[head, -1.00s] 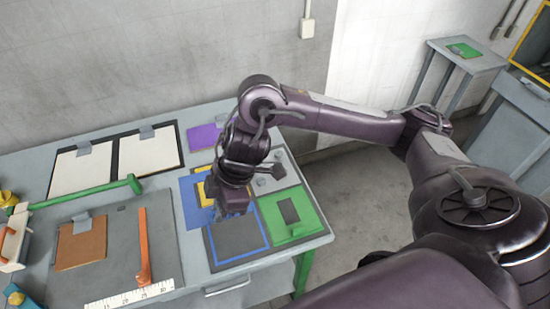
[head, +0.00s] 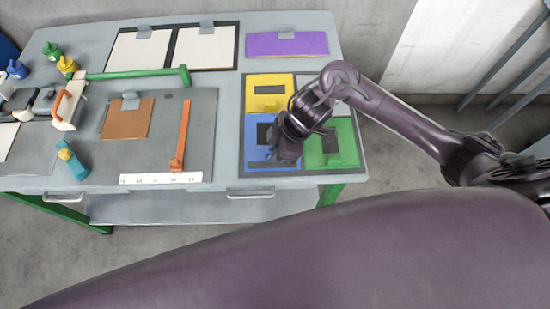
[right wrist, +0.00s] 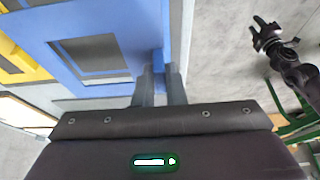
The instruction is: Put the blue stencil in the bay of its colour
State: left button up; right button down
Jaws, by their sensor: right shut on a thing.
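The blue stencil (head: 256,159) is a flat blue sheet with a rectangular window. In the head view it lies over the lower left bay of the dark board (head: 242,120), level with the blue bay, which it covers. My right gripper (head: 285,158) is over its right part. In the right wrist view the gripper (right wrist: 160,85) is shut on the edge of the blue stencil (right wrist: 120,22). I cannot tell whether the sheet rests fully flat. A dark gripper (right wrist: 265,38), seemingly my left one, shows over the floor in the right wrist view; its jaw state is unclear.
A yellow stencil (head: 285,82) lies behind the blue one and a green stencil (head: 345,150) to its right. A purple sheet (head: 290,44) lies at the back. Left are an orange bar (head: 182,135), a brown sheet (head: 126,122) and a white ruler (head: 160,178).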

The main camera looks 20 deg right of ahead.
notch_tip(320, 180, down, 5)
jog(key=shift+r, duration=0.2)
jog(key=shift+f, duration=0.15)
jog(key=c, duration=1.5)
grip_release()
jog(key=shift+r, duration=0.45)
jog(key=v, duration=1.1)
jog(key=shift+d+r, duration=0.2)
jog(key=shift+d, duration=0.05)
